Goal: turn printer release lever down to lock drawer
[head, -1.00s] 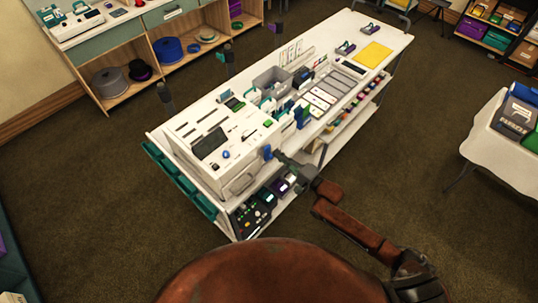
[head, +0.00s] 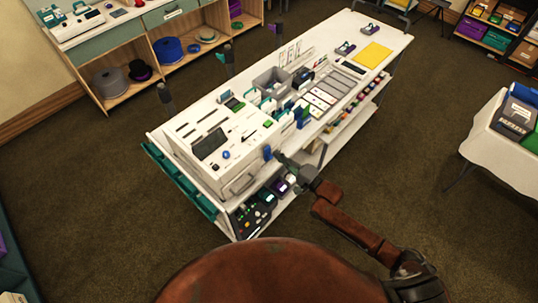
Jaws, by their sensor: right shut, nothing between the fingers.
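The white printer (head: 205,150) stands at the near left end of the long white table, with a dark screen on top and a grey drawer handle (head: 242,184) on its near side. A small blue lever (head: 267,153) sits at the printer's right side, next to the drawer front. My right gripper (head: 279,157) is shut and empty, just right of the blue lever. Whether it touches the lever is too small to tell. My left gripper is not in view.
The white table (head: 395,42) carries a grey bin (head: 272,80), cards and a yellow sheet (head: 372,55) further back. Teal trays (head: 180,180) hang on its left edge. Dark devices sit on the shelf below. Open brown floor (head: 400,140) lies to the right.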

